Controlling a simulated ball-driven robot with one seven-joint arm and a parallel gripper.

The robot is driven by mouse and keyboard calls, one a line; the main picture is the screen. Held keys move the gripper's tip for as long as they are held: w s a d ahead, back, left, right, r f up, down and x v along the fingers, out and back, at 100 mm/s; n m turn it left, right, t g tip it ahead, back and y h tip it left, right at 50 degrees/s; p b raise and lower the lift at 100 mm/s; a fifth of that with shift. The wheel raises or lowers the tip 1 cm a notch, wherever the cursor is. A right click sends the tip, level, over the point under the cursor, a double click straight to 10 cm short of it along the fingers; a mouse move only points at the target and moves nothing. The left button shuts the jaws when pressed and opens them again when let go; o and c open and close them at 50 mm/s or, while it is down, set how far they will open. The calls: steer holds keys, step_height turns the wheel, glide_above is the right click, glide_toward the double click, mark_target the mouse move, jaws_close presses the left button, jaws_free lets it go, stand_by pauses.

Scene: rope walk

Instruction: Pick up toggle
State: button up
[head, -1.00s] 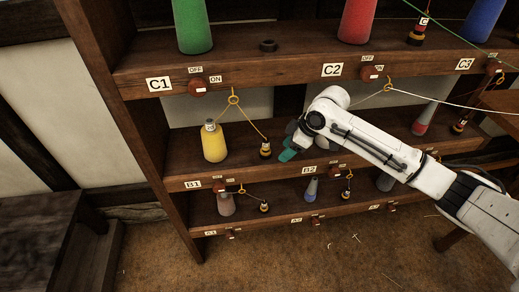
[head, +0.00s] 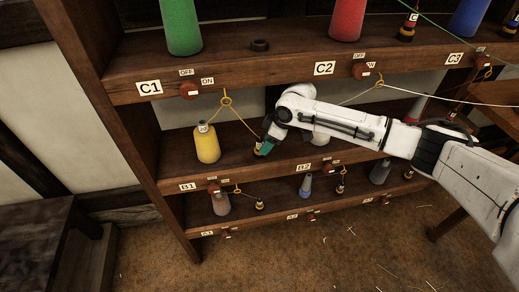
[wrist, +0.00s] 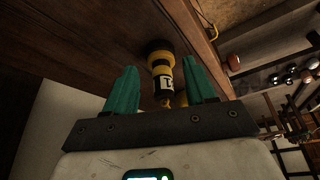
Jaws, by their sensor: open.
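The toggle (wrist: 162,66) is a small black-and-yellow striped piece with a white lettered label, on the middle shelf. It shows between the two teal fingers of my gripper (wrist: 159,75) in the wrist view. A gap shows on each side of it, so the fingers look open and not closed on it. In the head view my gripper (head: 267,147) is at the middle shelf, and the toggle (head: 257,150) is mostly hidden by the fingers. A yellow cord (head: 240,120) runs down to it from a ring on the shelf above.
A yellow bobbin (head: 206,143) stands on the same shelf to the left. The upper shelf edge (head: 230,84), with a red knob (head: 189,91), overhangs close above my arm. Lower-shelf bobbins and toggles stand below. The front floor (head: 320,250) is mostly clear.

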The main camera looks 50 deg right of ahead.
mark_target(261, 139)
steer(key=shift+w+a, duration=0.35)
steer(key=shift+w, duration=0.25)
steer(key=shift+w+a, duration=0.35)
steer(key=shift+w, duration=0.2)
steer(key=shift+w+f, duration=0.1)
steer(key=shift+f, duration=0.45)
steer(key=shift+c, duration=0.4)
jaws_close()
